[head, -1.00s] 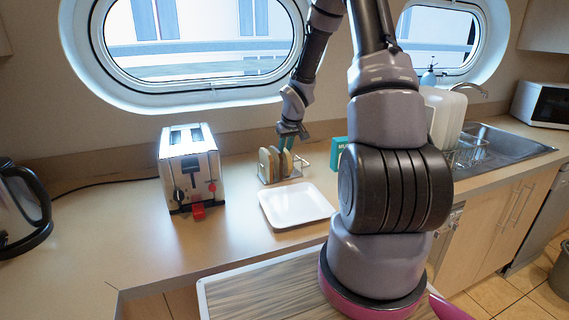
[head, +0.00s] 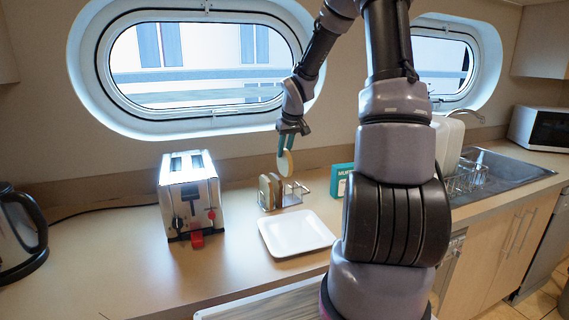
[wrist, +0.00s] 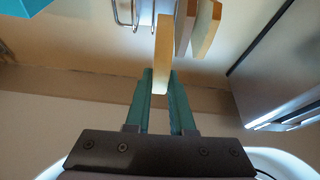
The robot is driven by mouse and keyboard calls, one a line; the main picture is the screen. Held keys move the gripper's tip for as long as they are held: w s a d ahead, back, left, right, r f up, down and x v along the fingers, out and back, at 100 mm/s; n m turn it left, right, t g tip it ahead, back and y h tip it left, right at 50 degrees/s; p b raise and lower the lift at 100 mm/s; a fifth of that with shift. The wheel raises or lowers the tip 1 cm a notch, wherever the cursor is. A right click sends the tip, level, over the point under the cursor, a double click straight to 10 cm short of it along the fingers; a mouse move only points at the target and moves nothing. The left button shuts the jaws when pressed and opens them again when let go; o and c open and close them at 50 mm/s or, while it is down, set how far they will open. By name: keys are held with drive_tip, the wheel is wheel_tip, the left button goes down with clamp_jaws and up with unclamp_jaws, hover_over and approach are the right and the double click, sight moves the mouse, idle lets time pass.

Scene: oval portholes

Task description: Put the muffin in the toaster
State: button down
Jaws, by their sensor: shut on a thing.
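My gripper (head: 287,147) is shut on a pale, round, flat muffin (head: 285,163) and holds it upright above the wire rack (head: 294,194). In the wrist view the muffin (wrist: 163,50) shows edge-on between the teal fingertips (wrist: 160,88). The silver toaster (head: 190,195) stands on the counter to the left of the rack, with its two slots facing up and a red lever low on its front. The slots look empty. Part of a metal body, likely the toaster (wrist: 285,65), shows at the right of the wrist view.
Other bread pieces (head: 269,192) stand in the rack. A white square plate (head: 296,234) lies in front of it. A kettle (head: 20,230) is at far left, and a teal box (head: 341,179) is right of the rack. Counter between toaster and rack is clear.

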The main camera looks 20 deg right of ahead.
drive_tip(key=shift+r, duration=4.2)
